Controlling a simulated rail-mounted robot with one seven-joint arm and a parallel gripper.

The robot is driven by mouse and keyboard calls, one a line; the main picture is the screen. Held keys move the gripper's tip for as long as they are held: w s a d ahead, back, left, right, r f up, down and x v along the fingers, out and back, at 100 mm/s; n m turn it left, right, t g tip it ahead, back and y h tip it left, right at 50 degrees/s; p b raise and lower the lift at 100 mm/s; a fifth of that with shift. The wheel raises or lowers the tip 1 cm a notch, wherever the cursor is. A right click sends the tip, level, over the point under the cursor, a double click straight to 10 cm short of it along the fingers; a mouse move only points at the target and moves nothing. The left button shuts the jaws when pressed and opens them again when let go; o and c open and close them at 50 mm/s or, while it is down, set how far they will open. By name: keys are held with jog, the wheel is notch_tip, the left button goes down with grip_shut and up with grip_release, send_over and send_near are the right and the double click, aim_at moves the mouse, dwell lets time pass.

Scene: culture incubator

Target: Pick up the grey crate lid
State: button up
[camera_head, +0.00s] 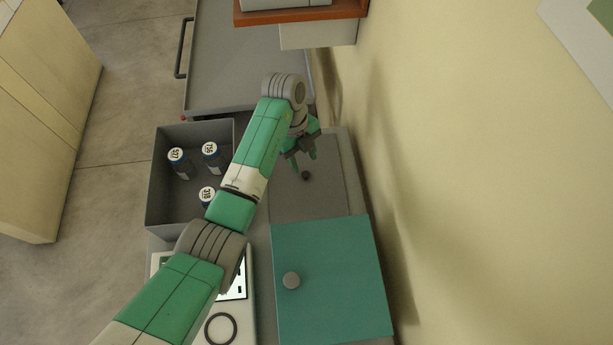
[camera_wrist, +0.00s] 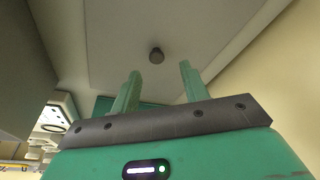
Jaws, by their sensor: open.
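The grey crate lid (camera_head: 325,191) lies flat beside the grey crate, with a small dark round knob (camera_head: 306,175) on it. In the wrist view the lid (camera_wrist: 205,40) fills the upper middle, and its knob (camera_wrist: 156,55) stands just beyond the fingertips, between their lines. My gripper (camera_head: 304,160) is above the lid, close to the knob, with its two green fingers apart and nothing between them. In the wrist view the open fingers of my gripper (camera_wrist: 160,68) point toward the knob. Contact with the lid does not show.
The grey open crate (camera_head: 152,190) holds several dark bottles (camera_head: 211,152) with numbered white caps. A teal lid or panel (camera_head: 335,275) with a grey knob lies next to the grey lid. A white device (camera_head: 225,325) is partly behind my arm. The wall is close on the right.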

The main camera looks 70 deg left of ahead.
aim_at(306, 174)
jog(key=x, duration=0.5)
jog(key=shift+s+b, duration=0.25)
jog(key=shift+b, duration=0.15)
grip_shut()
jog(key=shift+r, duration=0.15)
